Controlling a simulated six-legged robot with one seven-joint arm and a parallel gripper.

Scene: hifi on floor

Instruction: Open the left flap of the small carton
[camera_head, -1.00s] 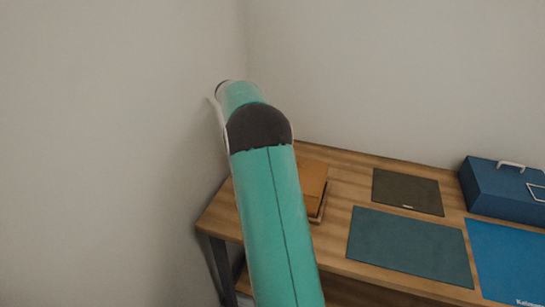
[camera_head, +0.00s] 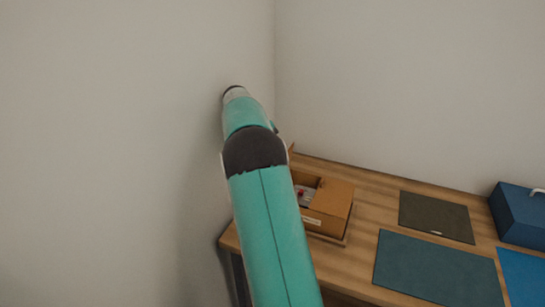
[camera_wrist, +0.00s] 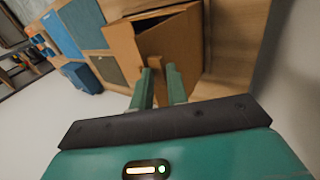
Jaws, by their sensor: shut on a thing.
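The small carton (camera_head: 326,220) is a brown box on the wooden table, partly hidden behind my arm in the head view. Its right flap (camera_head: 331,195) lies flat. The left side of its top is open, showing a red and white item (camera_head: 303,193) inside. A brown edge standing up beside my arm (camera_head: 291,150) looks like the raised left flap. In the wrist view the carton (camera_wrist: 122,48) shows a dark gap beside a tilted flap (camera_wrist: 177,42). My gripper (camera_wrist: 162,70) is at that flap and shut on it; the exact contact is hard to see.
A dark mat (camera_head: 436,216) and a teal mat (camera_head: 438,270) lie right of the carton. A blue mat (camera_head: 525,275) and a blue toolbox (camera_head: 520,215) are further right. Bare walls stand close on the left and behind the table.

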